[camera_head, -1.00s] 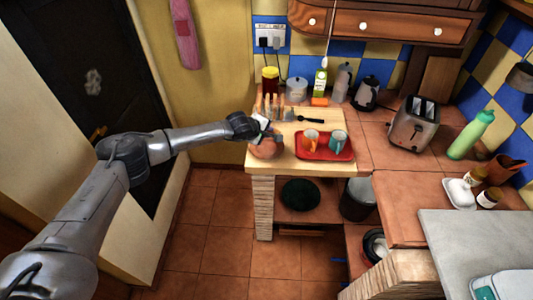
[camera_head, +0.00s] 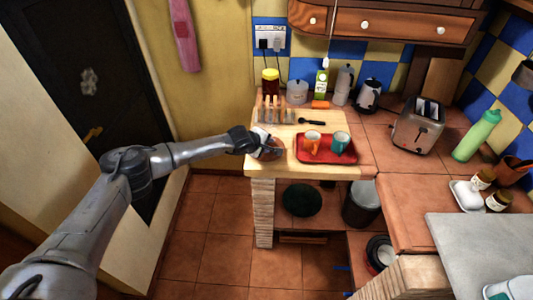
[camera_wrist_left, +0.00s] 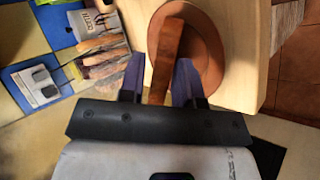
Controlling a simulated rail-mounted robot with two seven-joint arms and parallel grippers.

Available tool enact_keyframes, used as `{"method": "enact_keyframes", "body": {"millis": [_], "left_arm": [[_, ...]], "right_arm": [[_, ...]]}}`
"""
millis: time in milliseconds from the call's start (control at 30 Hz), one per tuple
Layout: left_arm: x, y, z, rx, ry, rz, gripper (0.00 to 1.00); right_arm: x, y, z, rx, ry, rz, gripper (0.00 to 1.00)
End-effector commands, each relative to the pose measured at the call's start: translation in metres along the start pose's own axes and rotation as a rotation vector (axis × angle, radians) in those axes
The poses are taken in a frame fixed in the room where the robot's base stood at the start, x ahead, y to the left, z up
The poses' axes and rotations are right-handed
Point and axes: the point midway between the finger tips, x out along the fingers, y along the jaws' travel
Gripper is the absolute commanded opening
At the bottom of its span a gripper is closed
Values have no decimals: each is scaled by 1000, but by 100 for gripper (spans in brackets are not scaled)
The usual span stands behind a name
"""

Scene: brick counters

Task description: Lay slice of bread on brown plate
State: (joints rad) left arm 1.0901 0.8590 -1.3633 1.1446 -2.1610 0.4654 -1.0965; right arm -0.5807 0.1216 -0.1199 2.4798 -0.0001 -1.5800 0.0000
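The brown plate (camera_head: 272,155) sits at the left front of the wooden counter. It also shows in the left wrist view (camera_wrist_left: 208,62), with a slice of bread (camera_wrist_left: 166,58) seen nearly edge-on over it. My left gripper (camera_head: 264,143) is low at the plate. In the left wrist view, its two fingers (camera_wrist_left: 160,78) stand either side of the bread, with a gap showing on the left side, so they look open. Whether the slice rests on the plate or leans on the right finger is hard to tell. My right gripper is not in view.
A red tray (camera_head: 326,157) with an orange mug (camera_head: 312,142) and a teal mug (camera_head: 340,142) stands just right of the plate. A toast rack (camera_head: 273,112) with slices is behind. A toaster (camera_head: 419,125) and a kettle (camera_head: 368,95) are farther right.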

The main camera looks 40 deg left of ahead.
Motion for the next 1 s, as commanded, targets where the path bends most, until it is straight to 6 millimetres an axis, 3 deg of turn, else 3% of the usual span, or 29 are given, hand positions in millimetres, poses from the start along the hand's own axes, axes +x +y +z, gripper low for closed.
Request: {"method": "enact_keyframes", "body": {"millis": [300, 800, 1000], "left_arm": [[-4, 2, 0, 0, -1, 0, 33], [-60, 3, 0, 1, 0, -1, 33], [-75, 1, 0, 0, -1, -1, 33]], "right_arm": [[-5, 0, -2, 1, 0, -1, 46], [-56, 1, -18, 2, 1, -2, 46], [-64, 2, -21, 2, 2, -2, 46]]}}
